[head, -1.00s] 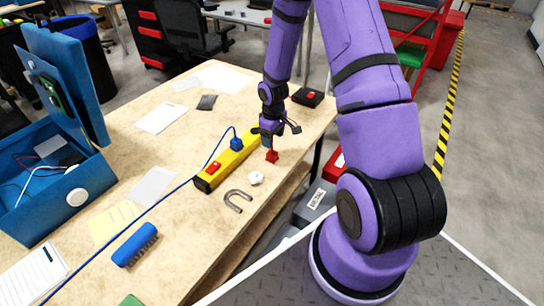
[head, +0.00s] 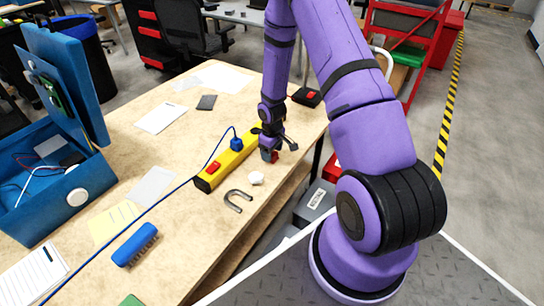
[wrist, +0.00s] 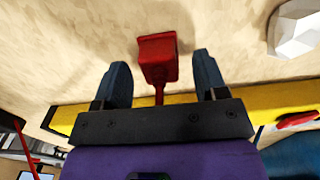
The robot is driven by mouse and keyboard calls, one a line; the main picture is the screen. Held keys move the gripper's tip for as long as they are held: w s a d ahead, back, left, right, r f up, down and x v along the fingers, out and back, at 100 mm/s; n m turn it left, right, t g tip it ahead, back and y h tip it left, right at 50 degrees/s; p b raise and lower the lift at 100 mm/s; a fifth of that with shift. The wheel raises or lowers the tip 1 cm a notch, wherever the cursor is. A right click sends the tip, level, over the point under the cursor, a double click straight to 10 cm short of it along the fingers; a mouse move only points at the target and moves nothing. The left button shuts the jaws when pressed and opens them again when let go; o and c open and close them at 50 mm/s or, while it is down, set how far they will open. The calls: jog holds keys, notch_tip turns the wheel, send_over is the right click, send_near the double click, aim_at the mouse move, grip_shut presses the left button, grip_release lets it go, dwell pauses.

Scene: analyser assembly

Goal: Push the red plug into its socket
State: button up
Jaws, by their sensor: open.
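The red plug (head: 268,156) is at the bench's right side, beside the yellow power strip (head: 228,162), and is partly hidden by my gripper in the head view. My gripper (head: 271,151) is low over it, pointing down. In the wrist view the plug (wrist: 158,58) lies between the two open fingers of my gripper (wrist: 161,68), with a gap visible on each side. Its thin red stem runs toward the palm. A blue plug (head: 236,144) sits in the yellow strip. I cannot make out the strip's free socket behind my gripper.
A white lump (head: 256,178) and a grey horseshoe magnet (head: 238,200) lie near the bench's right edge. The strip has a red switch (head: 213,167). A blue cable (head: 150,208) crosses the bench. A black box with a red button (head: 306,96) stands farther back.

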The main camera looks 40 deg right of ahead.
jog(key=shift+f, duration=0.95)
jog(key=shift+c, duration=0.5)
jog(key=c, duration=0.9)
jog(key=shift+o, duration=0.2)
jog(key=shift+r, duration=0.15)
jog(key=shift+r, duration=0.5)
notch_tip(320, 180, up, 2)
jog(key=shift+r, duration=0.1)
jog(key=shift+s+a+r, duration=0.15)
jog(key=shift+s+a, duration=0.2)
jog(key=shift+s, duration=0.2)
jog(key=s+a+r, duration=0.1)
jog(key=s+a, duration=0.6)
jog(key=s, duration=0.5)
jog(key=shift+s+a+r, duration=0.15)
jog(key=shift+s+a, duration=0.1)
jog(key=shift+a, duration=0.15)
